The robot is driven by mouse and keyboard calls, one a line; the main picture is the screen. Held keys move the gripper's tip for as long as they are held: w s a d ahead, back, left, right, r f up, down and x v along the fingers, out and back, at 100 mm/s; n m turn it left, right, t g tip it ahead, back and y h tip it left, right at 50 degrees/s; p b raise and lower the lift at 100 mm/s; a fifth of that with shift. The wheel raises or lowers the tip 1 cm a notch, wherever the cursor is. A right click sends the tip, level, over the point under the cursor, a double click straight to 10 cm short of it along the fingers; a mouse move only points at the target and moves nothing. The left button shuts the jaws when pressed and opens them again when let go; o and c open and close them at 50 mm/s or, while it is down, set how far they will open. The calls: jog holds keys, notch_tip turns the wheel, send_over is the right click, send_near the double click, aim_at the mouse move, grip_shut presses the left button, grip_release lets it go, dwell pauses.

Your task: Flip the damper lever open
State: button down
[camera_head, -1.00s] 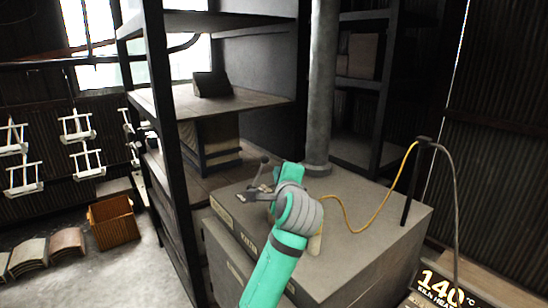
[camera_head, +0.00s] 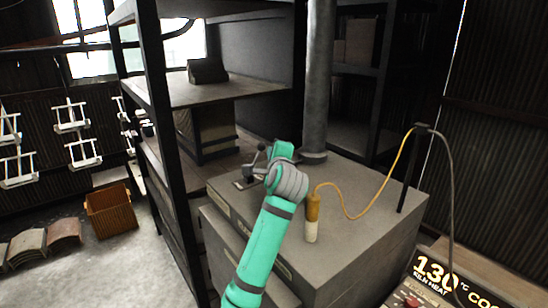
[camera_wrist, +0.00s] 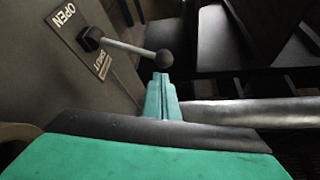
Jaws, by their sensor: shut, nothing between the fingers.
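The damper lever (camera_head: 253,160) stands on top of the grey kiln box (camera_head: 375,205), near its back left corner. In the wrist view the lever (camera_wrist: 128,47) is a thin rod with a dark ball knob at its end, rising from a dark pivot. Its plate (camera_wrist: 65,22) reads OPEN at the upper left and SHUT near the lower right. My gripper (camera_wrist: 162,78) is shut and empty, its tips just below the ball knob in the picture; I cannot tell whether they touch. In the head view my arm's end partly covers the lever's surroundings.
A round pipe (camera_head: 317,85) rises behind the lever. A wooden-handled probe (camera_head: 312,215) with a yellow cable stands on the box, right of my arm. Dark shelving (camera_head: 155,90) is close on the left. A display (camera_head: 437,275) reads 130 °C.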

jog(key=shift+x, duration=1.25)
jog(key=shift+a+r, duration=0.1)
